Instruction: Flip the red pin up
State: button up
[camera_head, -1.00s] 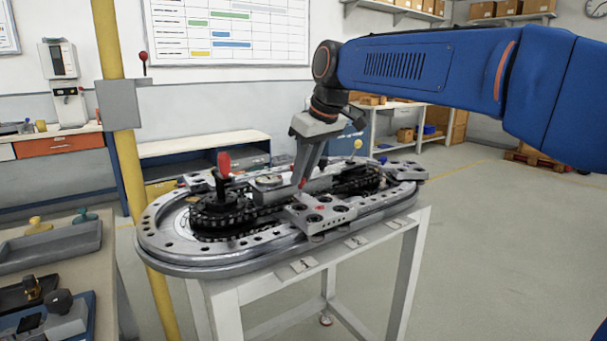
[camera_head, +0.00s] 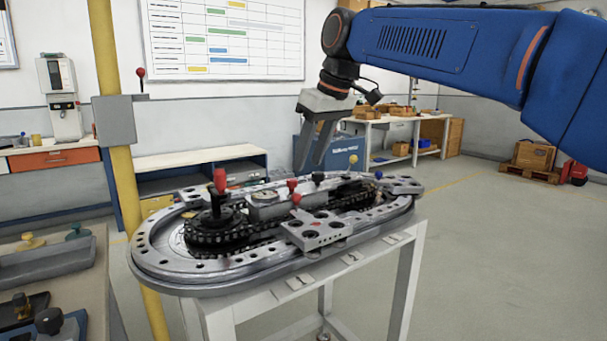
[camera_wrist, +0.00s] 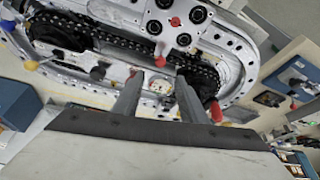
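Two small red tips stand close together in the middle of the ring track: an upper red knob (camera_head: 292,184) and a lower red tip (camera_head: 296,198). I cannot tell whether either is the red pin. In the wrist view, one small red tip (camera_wrist: 131,73) shows beside the left fingertip and a pinkish-red stem (camera_wrist: 160,57) lies beyond the gap. My gripper (camera_head: 309,168) hangs just above the track, fingers pointing down, with a visible gap between them. In the wrist view, my gripper (camera_wrist: 159,78) is open and nothing is held.
The oval track (camera_head: 160,275) stands on a white table (camera_head: 400,280). A taller red-handled lever (camera_head: 220,181) rises at its left; yellow (camera_head: 353,159) and blue (camera_head: 379,175) knobs sit at the back. A yellow post (camera_head: 130,180) stands left.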

jog(key=v, duration=0.9)
jog(key=s+d+f+m+h, duration=0.1)
jog(key=s+d+f+m, duration=0.2)
jog(key=s+d+f, duration=0.5)
jog(key=s+d+f+m+t+h, duration=0.1)
jog(key=s+d+f+m, duration=0.2)
jog(key=s+d+f, duration=0.5)
jog(key=s+d+f+m+h, duration=0.1)
jog(key=s+d+f+m, duration=0.2)
jog(key=f, duration=2.1)
jog(key=s+d, duration=0.5)
jog(key=s, duration=0.1)
jog(key=shift+s+d+f+t, duration=0.3)
jog(key=shift+s+f, duration=0.05)
jog(key=shift+f, duration=0.05)
